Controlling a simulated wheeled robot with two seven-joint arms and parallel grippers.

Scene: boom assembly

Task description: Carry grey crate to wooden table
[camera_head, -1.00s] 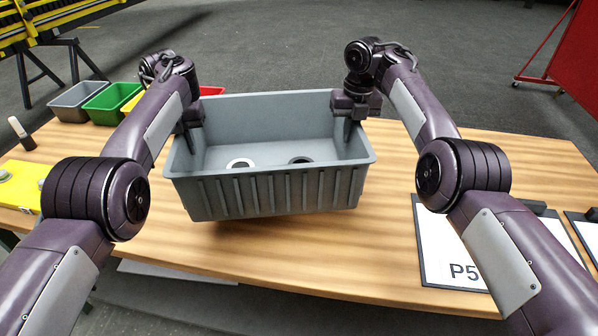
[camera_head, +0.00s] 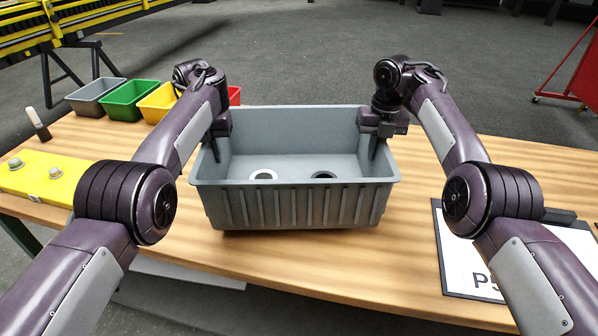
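The grey crate (camera_head: 300,207) is in the middle of the head view, over the wooden table (camera_head: 340,262). It looks roughly level; I cannot tell whether its base touches the tabletop. A white ring (camera_head: 263,174) and a dark round thing (camera_head: 323,175) show on its floor. My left gripper (camera_head: 217,140) is at the crate's left wall and appears shut on it. My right gripper (camera_head: 376,142) is at the right wall, with a finger inside the crate, and appears shut on that wall. The outer fingers are hidden.
Small grey (camera_head: 95,96), green (camera_head: 128,100) and yellow (camera_head: 160,102) bins stand at the table's back left. A yellow block (camera_head: 42,177) lies at the left edge. A white sheet on a dark board (camera_head: 462,262) lies at the right.

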